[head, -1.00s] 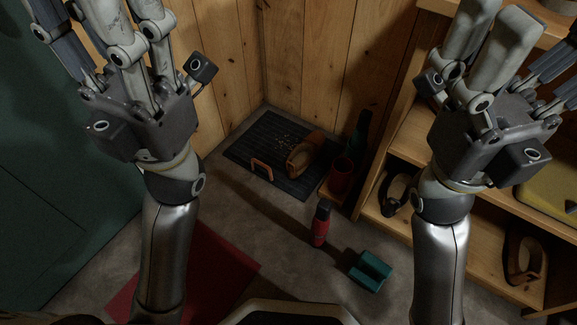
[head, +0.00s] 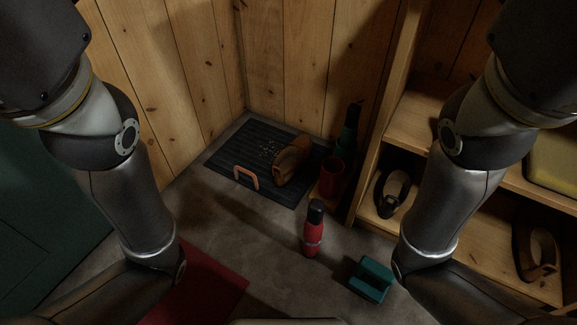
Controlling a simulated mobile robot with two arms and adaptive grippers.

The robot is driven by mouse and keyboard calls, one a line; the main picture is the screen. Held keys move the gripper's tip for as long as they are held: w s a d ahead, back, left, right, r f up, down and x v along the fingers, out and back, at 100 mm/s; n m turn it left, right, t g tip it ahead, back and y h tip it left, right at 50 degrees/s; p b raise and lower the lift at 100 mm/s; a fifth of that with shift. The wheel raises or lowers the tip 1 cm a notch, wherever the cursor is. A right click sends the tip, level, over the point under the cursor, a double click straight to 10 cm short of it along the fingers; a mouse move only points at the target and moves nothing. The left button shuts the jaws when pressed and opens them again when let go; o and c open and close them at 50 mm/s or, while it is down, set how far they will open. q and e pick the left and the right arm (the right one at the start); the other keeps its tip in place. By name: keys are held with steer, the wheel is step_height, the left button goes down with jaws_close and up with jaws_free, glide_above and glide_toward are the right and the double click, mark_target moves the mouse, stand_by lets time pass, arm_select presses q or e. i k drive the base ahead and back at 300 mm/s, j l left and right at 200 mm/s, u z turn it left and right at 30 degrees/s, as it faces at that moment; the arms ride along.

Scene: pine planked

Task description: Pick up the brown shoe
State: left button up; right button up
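A brown shoe (head: 291,161) with a strap-like arched top lies on the right part of a dark ribbed mat (head: 225,155) in the far corner. Another brown shoe-like item (head: 538,252) sits in the lower shelf at the right. From this view I cannot tell more of their shape. The fingers of both grippers are outside the picture. Neither arm is near the mat.
An orange handle-shaped object (head: 246,177) stands on the mat. A red cup (head: 331,173) and dark green bottle-like item (head: 350,128) stand beside the shelf. A red flask (head: 314,232) and teal block (head: 370,279) are on the floor. A black shoe (head: 392,192) sits in the wooden shelf (head: 419,119).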

mark_target(293, 157)
steer(key=i+z, duration=0.2)
steer(key=z, duration=0.15)
steer(key=i+z, duration=0.25)
steer(key=z, duration=0.15)
